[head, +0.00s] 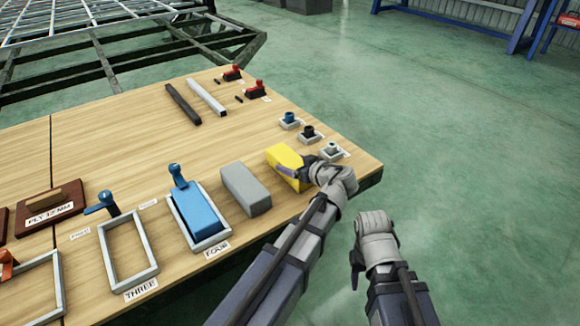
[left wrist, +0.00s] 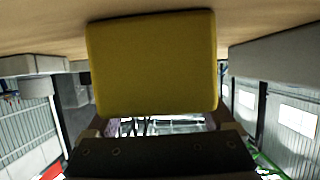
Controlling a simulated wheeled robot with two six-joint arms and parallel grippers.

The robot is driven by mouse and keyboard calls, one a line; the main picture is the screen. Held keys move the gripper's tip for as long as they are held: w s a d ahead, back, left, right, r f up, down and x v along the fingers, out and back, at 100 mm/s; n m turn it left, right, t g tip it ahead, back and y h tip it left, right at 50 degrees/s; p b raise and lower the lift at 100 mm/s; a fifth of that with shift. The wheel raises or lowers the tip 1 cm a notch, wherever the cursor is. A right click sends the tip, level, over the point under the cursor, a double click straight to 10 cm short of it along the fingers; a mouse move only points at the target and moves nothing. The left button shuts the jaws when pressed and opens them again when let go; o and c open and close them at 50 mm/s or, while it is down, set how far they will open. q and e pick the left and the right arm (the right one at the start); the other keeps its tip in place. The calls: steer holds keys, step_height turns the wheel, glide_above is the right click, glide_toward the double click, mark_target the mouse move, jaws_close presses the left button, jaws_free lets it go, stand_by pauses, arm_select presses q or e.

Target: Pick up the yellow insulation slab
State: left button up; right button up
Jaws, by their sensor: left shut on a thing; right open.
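The yellow insulation slab (head: 284,155) is at the right part of the wooden table, beside the grey block. My left gripper (head: 300,174) is shut on the slab from its near right side. The slab also fills the middle of the left wrist view (left wrist: 152,62), right in front of the jaws. I cannot tell whether the slab touches the table top or is slightly above it. My right gripper (head: 357,272) is open and empty, off the table's right side above the green floor.
A grey block (head: 245,188) lies left of the slab. Small pegged holders (head: 308,134) stand behind and to its right. A blue slab in a frame (head: 197,215) and empty frames are further left. Two bars (head: 207,98) and red clamps (head: 256,89) lie further back. A trailer chassis (head: 110,55) stands beyond.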

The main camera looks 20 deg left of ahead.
mark_target(294, 162)
arm_select(q)
steer(key=c, duration=0.5)
steer(key=shift+c, duration=0.2)
step_height(294, 162, up, 10)
steer(key=p, duration=1)
steer(key=shift+r, duration=0.15)
